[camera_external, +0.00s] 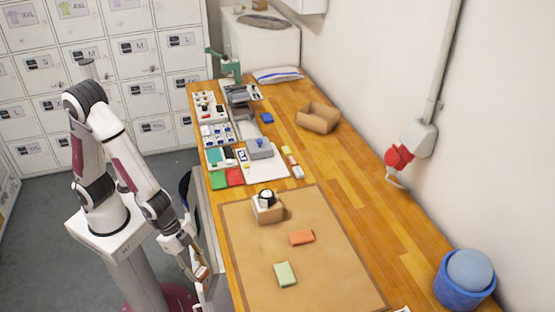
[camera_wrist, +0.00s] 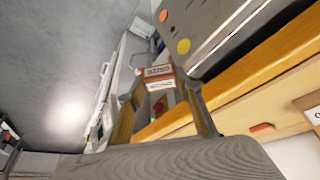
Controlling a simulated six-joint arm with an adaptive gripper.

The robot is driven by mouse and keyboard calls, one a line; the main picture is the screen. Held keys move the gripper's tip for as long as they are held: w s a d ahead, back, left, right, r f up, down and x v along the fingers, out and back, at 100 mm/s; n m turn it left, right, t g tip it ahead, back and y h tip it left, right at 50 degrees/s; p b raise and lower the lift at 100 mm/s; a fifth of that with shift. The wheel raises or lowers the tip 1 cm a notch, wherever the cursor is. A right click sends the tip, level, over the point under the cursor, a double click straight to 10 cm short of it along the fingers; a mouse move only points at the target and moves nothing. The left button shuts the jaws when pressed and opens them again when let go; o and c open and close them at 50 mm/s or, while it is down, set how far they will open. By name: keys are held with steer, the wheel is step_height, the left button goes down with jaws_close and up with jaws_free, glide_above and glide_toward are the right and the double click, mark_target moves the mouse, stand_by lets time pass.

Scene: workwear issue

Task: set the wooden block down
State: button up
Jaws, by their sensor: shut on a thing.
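My gripper (camera_external: 199,273) hangs beside the left long edge of the workbench, low and outside the tabletop. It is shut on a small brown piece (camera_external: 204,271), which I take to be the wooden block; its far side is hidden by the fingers. In the wrist view my gripper (camera_wrist: 160,82) points away from the camera, with small labelled faces, reddish and white, showing between the fingers. A grey, grained surface (camera_wrist: 180,160) fills the bottom of that view; I cannot tell what it is.
The workbench (camera_external: 345,175) carries a brown mat (camera_external: 330,265) with an orange block (camera_external: 302,237), a green block (camera_external: 286,274) and a tan box (camera_external: 268,214) with a round item on top. A cardboard box (camera_external: 318,118) and a blue bin (camera_external: 462,290) stand right. Much of the mat is clear.

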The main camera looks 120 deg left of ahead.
stand_by(0.7)
step_height(320, 180, up, 21)
steer(key=n+y, duration=0.2)
steer(key=n, duration=0.2)
glide_above(273, 242)
steer(key=s, duration=0.2)
steer(key=shift+w+d+f, duration=0.1)
steer(key=shift+d+f, duration=0.1)
steer(key=shift+f, duration=1.05)
steer(key=shift+w+d+f, duration=0.1)
steer(key=shift+d+f, duration=0.05)
steer(key=shift+f, duration=1.05)
steer(key=shift+f, duration=3.15)
steer(key=shift+f, duration=1.85)
